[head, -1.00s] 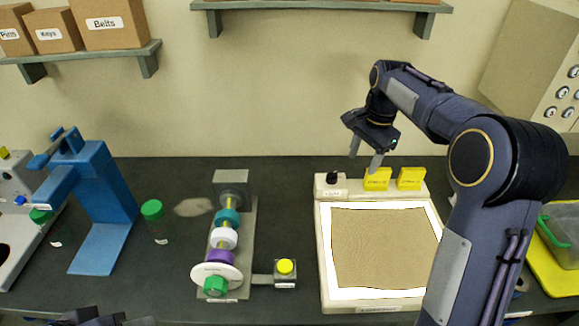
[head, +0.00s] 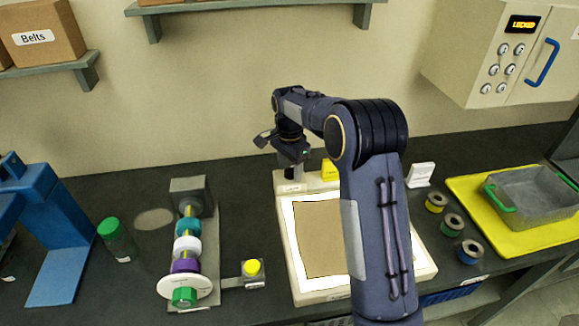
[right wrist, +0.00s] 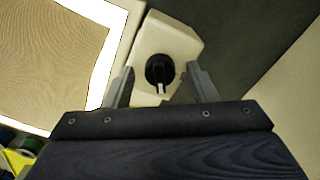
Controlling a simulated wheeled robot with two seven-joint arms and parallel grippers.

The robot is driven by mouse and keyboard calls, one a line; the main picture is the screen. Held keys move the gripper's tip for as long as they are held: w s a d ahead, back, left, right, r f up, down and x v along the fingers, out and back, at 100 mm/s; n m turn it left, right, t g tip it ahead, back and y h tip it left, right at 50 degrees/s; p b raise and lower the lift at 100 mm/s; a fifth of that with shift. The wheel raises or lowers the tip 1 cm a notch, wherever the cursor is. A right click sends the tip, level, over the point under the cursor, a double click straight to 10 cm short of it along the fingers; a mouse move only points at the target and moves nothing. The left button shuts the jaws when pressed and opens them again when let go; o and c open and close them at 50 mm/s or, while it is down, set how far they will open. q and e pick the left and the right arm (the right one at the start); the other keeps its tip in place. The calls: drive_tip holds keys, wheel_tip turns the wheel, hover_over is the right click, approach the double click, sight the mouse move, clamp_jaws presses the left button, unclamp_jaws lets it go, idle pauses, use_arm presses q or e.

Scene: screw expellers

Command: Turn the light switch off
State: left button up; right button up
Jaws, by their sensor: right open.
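The light switch is a black rotary knob (right wrist: 158,72) on the cream corner block of the light box (head: 283,238). In the head view my right gripper (head: 292,171) is over the box's back left corner and hides the knob. In the right wrist view the open fingers (right wrist: 160,68) stand on either side of the knob, with gaps between; I cannot tell their height relative to it. The panel glows bright white around a brown textured sheet (head: 325,235). My left gripper is not in view.
A yellow block (head: 329,170) stands right of the gripper on the box's back edge. A shaft with coloured discs (head: 187,246) and a yellow button (head: 251,267) are at left. Several small spools (head: 452,224) and a grey tray (head: 535,193) are at right.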

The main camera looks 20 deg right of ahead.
drive_tip(key=c, duration=1)
drive_tip(key=shift+o, duration=0.2)
drive_tip(key=shift+n, duration=0.4)
drive_tip(key=shift+n+p, duration=0.4)
drive_tip(key=shift+n, duration=0.3)
drive_tip(key=n, duration=0.3)
drive_tip(key=shift+p, duration=0.4)
drive_tip(key=n+p, duration=0.1)
drive_tip(key=n, duration=0.5)
drive_tip(key=shift+n, duration=0.4)
